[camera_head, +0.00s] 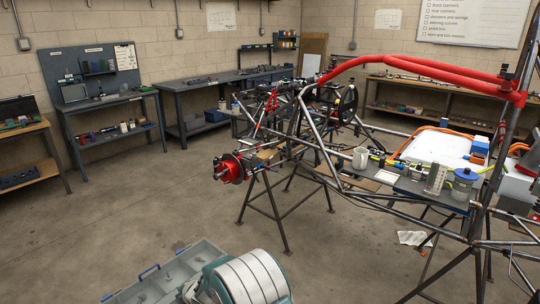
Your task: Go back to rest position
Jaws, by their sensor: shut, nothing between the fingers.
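My gripper is not in view in the head camera view, and no fingertips show. The tube chassis (312,119) stands on dark metal stands at the centre and right. Its bare steel tubes run across the right half, with red padding (425,68) along the upper tubes. A red hub with a disc (232,168) sticks out at its left end.
A grey tray with blue handles (172,272) lies on the floor at the bottom, beside a white and teal rounded shape cut off by the edge. Workbenches (110,101) line the walls. The concrete floor (110,215) at left is clear. A paper (413,238) lies below the chassis.

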